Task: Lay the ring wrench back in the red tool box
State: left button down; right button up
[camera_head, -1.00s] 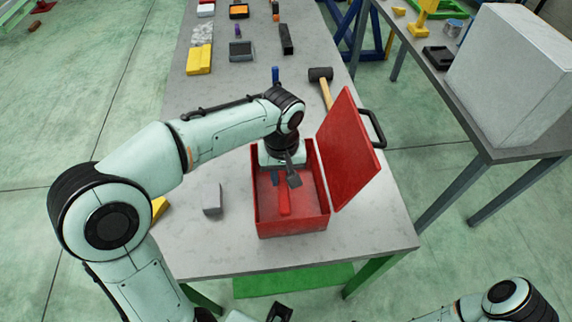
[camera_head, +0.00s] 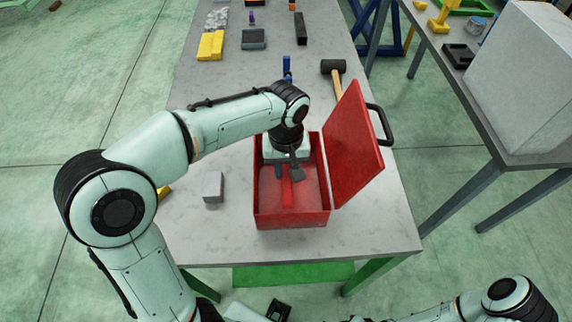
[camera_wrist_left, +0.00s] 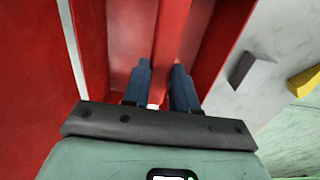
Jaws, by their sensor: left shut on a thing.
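The red tool box (camera_head: 262,215) stands near the front edge of the grey table, its lid (camera_head: 352,145) open to the right. My left gripper (camera_head: 279,172) reaches down into the box from behind. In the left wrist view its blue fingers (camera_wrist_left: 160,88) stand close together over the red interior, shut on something.
A grey block (camera_head: 213,186) sits left of the box. A black-headed mallet (camera_head: 334,68) lies behind it, near the lid. A second table (camera_head: 470,110) with a large pale box stands at the right.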

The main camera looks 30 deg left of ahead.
aim_at(286, 173)
pick_arm(q)
notch_tip(286, 173, down, 3)
jog(key=shift+s+f+b, duration=0.1)
jog(key=shift+s+b, duration=0.05)
jog(key=shift+b, duration=0.6)
jog(key=shift+f+b, duration=1.9)
jog(key=shift+f, duration=0.9)
pick_arm(e)
notch_tip(286, 173, down, 6)
jog(key=s, duration=0.2)
jog(key=shift+s, duration=0.35)
jog(key=shift+r, duration=0.1)
pick_arm(q)
jog(key=shift+c, duration=1.7)
grip_release()
jog(key=shift+r+p, duration=1.9)
jog(key=shift+r, duration=0.35)
jog(key=shift+r+p, duration=1.2)
jog(key=shift+r, duration=0.55)
pick_arm(e)
jog(key=w+r, duration=0.3)
jog(key=r, duration=0.3)
jog(key=shift+r, duration=0.25)
